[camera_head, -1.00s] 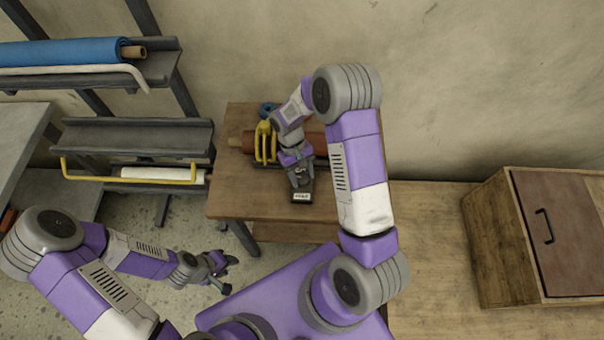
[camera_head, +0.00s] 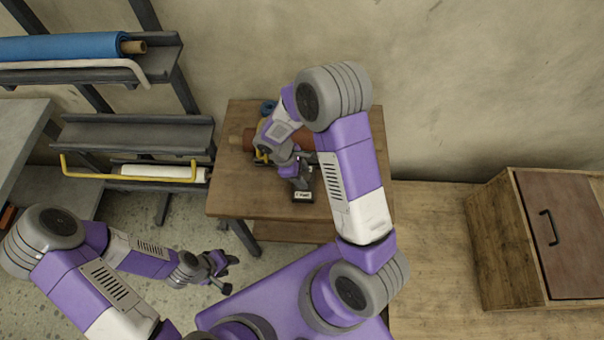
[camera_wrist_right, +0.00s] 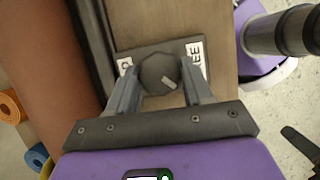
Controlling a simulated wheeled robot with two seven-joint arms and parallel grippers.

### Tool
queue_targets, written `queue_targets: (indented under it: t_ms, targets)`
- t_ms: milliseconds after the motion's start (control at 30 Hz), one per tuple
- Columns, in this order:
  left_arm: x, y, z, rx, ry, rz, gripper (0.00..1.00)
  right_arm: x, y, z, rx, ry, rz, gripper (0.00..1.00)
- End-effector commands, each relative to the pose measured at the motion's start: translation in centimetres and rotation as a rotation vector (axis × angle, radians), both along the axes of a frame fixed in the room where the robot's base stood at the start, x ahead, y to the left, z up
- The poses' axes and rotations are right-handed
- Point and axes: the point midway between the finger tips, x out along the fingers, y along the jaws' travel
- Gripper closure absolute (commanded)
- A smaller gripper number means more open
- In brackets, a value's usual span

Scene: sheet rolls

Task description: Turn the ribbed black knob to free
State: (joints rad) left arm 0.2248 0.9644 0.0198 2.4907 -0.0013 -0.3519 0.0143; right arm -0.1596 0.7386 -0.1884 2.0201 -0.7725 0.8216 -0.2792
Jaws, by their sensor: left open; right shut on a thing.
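The ribbed black knob (camera_wrist_right: 160,74) shows in the right wrist view as a dark round knob with a pale pointer mark, which points to the lower right. My right gripper (camera_wrist_right: 158,80) is shut on it, one finger on each side. The knob sits on a dark plate (camera_wrist_right: 196,46) with white labels; the right one reads "EE" at its visible end, the left is mostly covered. In the head view the plate (camera_head: 303,196) lies near the table's front edge, with my right gripper (camera_head: 299,182) over it. My left gripper (camera_head: 219,268) is open and empty, low over the floor.
A brown roll (camera_head: 300,140) lies on the wooden table (camera_head: 235,195) behind the knob, with a yellow part (camera_head: 261,157) at its left. A rack with a blue roll (camera_head: 60,52) and a white roll (camera_head: 160,172) stands left. A wooden cabinet (camera_head: 490,240) stands right.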

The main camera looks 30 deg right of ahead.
Motion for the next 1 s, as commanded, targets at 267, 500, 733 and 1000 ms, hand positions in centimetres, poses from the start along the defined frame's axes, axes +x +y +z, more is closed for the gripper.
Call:
queue_targets:
  t_ms: [267,500,733,1000]
  targets:
    - [0.0,0.0,-1.0,0.000,0.000,0.000,0.57,-0.1,0.1,-0.1,0.001,-0.003,0.265,0.80]
    - [0.0,0.0,-2.0,0.000,0.000,0.000,0.57,-0.3,0.1,-0.1,0.000,-0.002,0.485,0.80]
    - [0.0,0.0,-2.9,0.000,0.000,0.000,0.57,-0.4,0.1,-0.1,0.000,-0.002,0.660,0.80]
    - [0.0,0.0,-3.5,0.000,0.000,0.000,0.57,-0.5,0.1,-0.1,0.001,-0.001,0.789,0.80]
